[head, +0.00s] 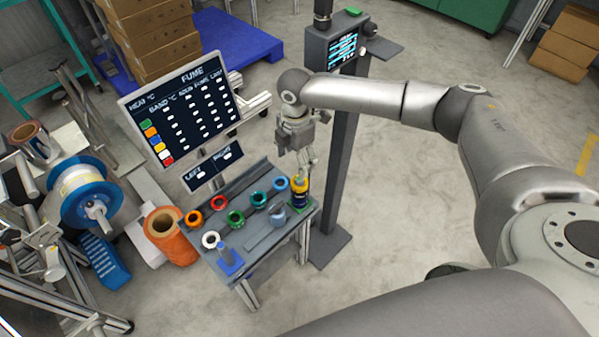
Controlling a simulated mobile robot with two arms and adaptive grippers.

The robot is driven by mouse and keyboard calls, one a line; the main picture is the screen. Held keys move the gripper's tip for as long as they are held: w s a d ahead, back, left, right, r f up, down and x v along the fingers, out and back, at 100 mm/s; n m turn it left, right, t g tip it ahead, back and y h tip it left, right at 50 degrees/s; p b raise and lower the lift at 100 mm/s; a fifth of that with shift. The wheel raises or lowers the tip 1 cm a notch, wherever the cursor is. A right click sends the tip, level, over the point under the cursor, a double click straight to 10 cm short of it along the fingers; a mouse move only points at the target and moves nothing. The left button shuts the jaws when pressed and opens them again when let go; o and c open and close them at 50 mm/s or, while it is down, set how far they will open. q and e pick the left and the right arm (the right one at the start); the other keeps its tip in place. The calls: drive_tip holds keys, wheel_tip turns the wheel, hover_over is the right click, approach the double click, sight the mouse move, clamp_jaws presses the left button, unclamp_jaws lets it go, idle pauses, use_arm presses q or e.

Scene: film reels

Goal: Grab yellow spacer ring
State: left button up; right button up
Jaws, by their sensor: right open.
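The yellow spacer ring (300,184) is at the back right corner of the small grey table (262,241), around or on top of a dark upright piece. My right gripper (305,166) hangs from above with its fingers pointing down, open, just over the yellow ring. I cannot tell whether the fingertips touch it. The fingers partly cover the ring's far side. My left gripper is not in view.
Orange (193,218), red (218,203), green (235,219), teal (258,199), blue (280,184) and white (210,240) rings share the table. A sign board (183,110) stands behind. A dark post (337,180) stands close right of the table.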

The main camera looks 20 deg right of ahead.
drive_tip(key=shift+w+d+m, duration=0.1)
drive_tip(key=shift+d+m, duration=0.25)
drive_tip(key=shift+m, duration=0.15)
wheel_tip(320, 180, down, 5)
drive_tip(key=shift+f, duration=0.15)
drive_tip(key=shift+d+f, duration=0.2)
drive_tip(key=shift+f, duration=2.4)
drive_tip(key=c, duration=1.2)
